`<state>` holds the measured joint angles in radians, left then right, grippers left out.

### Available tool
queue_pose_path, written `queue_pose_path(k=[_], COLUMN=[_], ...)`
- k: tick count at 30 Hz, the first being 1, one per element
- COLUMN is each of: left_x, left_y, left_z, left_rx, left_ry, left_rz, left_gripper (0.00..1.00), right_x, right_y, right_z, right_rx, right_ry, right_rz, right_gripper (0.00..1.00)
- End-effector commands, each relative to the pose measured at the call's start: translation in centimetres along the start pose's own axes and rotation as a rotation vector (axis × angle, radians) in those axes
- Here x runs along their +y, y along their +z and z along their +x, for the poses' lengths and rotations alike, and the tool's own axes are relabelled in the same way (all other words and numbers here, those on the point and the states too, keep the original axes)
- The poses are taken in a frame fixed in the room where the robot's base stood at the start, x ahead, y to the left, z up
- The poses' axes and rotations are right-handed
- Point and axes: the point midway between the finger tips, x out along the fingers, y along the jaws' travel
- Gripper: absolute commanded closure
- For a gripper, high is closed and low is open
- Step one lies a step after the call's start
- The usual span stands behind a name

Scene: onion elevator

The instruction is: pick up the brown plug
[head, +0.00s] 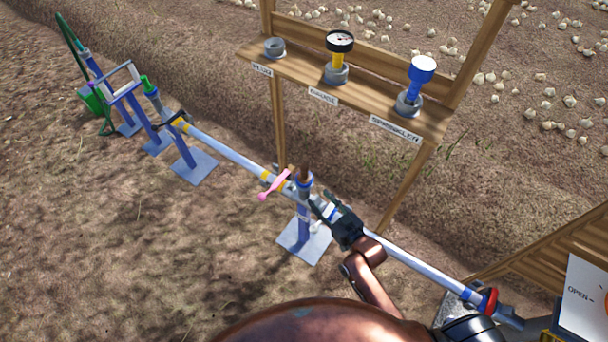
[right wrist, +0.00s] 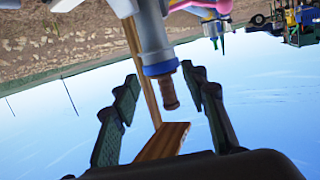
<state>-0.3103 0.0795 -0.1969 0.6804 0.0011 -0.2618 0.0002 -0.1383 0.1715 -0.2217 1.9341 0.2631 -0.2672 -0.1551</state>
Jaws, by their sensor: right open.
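The brown plug (head: 305,174) stands upright in the top of a blue-collared fitting on the white pipe (head: 235,156). In the right wrist view the plug (right wrist: 169,93) sticks out of the blue collar (right wrist: 160,68), between the spread fingers but apart from them. My right gripper (head: 319,206) is open and empty, just right of and below the plug in the head view. It also shows in the right wrist view (right wrist: 162,88). My left gripper is not in view.
A pink lever (head: 274,185) sits beside the fitting. A wooden shelf (head: 350,93) behind holds a grey fitting (head: 274,47), a gauge (head: 340,42) and a blue sprinkler (head: 423,69). A blue stand (head: 303,230) supports the pipe. Open soil lies front left.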

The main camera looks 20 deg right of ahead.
Motion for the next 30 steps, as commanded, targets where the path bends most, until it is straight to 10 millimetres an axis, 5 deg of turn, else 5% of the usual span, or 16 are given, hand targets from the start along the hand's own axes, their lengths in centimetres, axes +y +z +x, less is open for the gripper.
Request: queue_pose_path(k=[8, 30], left_x=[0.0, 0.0], left_y=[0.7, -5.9], left_z=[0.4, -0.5], left_rx=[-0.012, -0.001], left_ry=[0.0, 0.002], left_rz=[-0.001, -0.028], left_gripper=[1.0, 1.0], right_x=[-0.1, 0.2], right_y=[-4.9, -6.5], right_z=[2.9, 10.2], right_rx=[0.206, 0.212], right_ry=[-0.003, -0.002], right_rz=[-0.003, -0.002], right_gripper=[0.6, 0.6])
